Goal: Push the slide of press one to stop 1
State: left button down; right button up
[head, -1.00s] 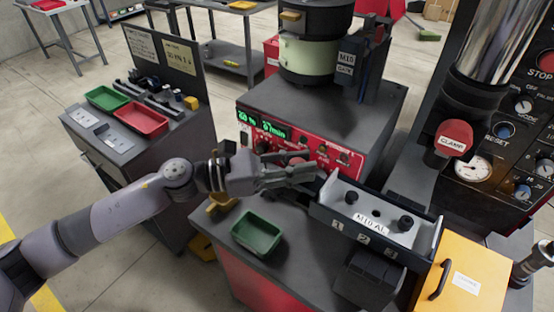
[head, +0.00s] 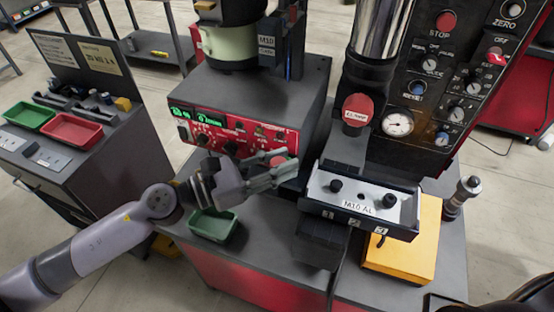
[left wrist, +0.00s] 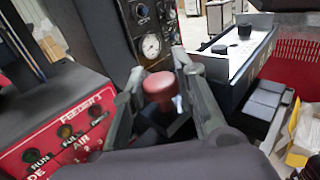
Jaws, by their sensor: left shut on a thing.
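My left gripper (head: 268,172) reaches in from the left, in front of the red control panel. Its fingers are closed around a red knob (left wrist: 160,88), which stands between them in the left wrist view; the knob's top also shows just behind the fingers in the head view (head: 278,160). What the knob is fixed to is mostly hidden by the fingers. Right of the gripper is a grey fixture (head: 348,198) labelled M10 AL, with dark knobs on top and marks 1, 2, 3 on its front. My right gripper is not in view.
The bowl feeder's box (head: 270,95) stands behind the gripper. A red clamp knob (head: 357,110) and a dark press panel (head: 455,75) are at the right.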

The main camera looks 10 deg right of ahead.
pick_arm(q)
jog(key=c, duration=1.3)
grip_release()
jog(key=shift+a, duration=0.15)
jog(key=s+a, duration=0.2)
jog(key=a, duration=0.9)
jog(key=shift+s+a, duration=0.2)
jog(key=shift+a, duration=0.1)
